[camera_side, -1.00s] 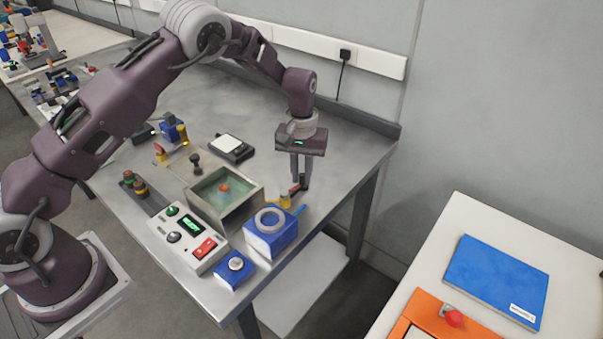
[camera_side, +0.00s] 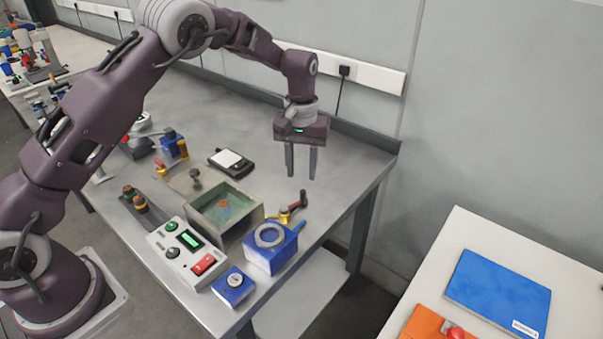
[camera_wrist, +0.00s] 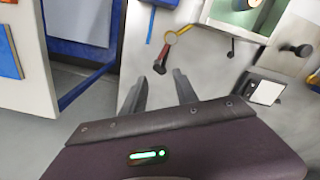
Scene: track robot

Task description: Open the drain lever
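The drain lever (camera_side: 302,199) is a dark, reddish handle on a yellow brass valve (camera_side: 287,215), to the right of an open tank (camera_side: 238,229) of greenish water with an orange ball (camera_side: 222,204) in it. The inside of the valve is not visible.
A blue box with a white ring (camera_side: 282,254) stands in front of the valve. A control box with a red switch (camera_side: 190,255) and a blue knob box (camera_side: 233,288) are near the table's front edge. The table behind my gripper is clear.

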